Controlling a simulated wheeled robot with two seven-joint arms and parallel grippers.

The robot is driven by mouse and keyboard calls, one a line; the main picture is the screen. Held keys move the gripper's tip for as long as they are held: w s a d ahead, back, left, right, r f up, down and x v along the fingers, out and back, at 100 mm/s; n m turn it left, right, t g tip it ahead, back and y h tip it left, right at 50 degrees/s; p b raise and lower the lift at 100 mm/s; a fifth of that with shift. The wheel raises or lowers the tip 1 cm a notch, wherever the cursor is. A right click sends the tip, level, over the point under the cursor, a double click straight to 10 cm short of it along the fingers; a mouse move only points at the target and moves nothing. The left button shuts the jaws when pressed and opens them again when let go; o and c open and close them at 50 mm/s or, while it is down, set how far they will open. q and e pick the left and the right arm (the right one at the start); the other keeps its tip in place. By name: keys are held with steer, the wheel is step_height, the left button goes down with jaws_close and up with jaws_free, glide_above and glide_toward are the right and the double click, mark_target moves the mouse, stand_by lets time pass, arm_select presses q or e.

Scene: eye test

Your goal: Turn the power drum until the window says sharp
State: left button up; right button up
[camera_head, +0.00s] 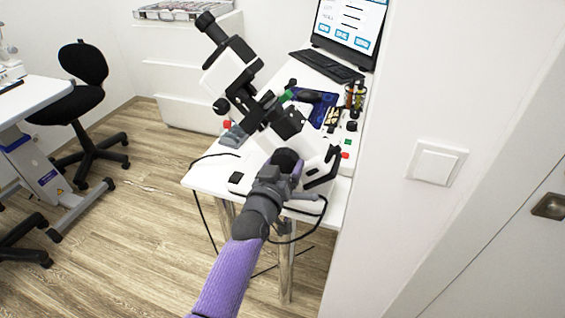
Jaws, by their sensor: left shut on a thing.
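A white and black lens-measuring instrument (232,72) stands tilted on a small white table, its eyepiece (206,22) pointing up and left. My left gripper (284,170) is at the lower part of the instrument. It is shut on a dark round knob (286,157), which looks like the power drum. The gripper hides part of this knob, and I cannot see how far it is turned. A window with the word sharp cannot be made out on the instrument. My right gripper is not in view.
A laptop (350,30) with blue buttons on its screen stands at the table's back. Small bottles (355,95) and a blue mat (318,104) lie right of the instrument. A wall (430,90) bounds the right side. A black chair (84,85) and floor room are left.

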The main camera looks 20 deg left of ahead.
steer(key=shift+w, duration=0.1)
arm_select(q)
steer(key=o, duration=1)
steer(key=shift+s, duration=0.1)
steer(key=s+p, duration=0.1)
steer(key=s, duration=0.1)
steer(key=s+p, duration=0.1)
steer(key=s, duration=0.1)
steer(key=shift+s+a+r, duration=0.1)
steer(key=shift+s+r, duration=0.1)
steer(key=shift+s, duration=0.15)
steer(key=s, duration=0.1)
steer(key=s+p, duration=0.1)
steer(key=s, duration=0.3)
steer(key=shift+f+p, duration=0.25)
steer(key=shift+p, duration=0.05)
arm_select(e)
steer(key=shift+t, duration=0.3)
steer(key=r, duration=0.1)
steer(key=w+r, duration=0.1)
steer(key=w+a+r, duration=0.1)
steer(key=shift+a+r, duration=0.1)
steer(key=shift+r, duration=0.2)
arm_select(q)
steer(key=shift+f, duration=0.1)
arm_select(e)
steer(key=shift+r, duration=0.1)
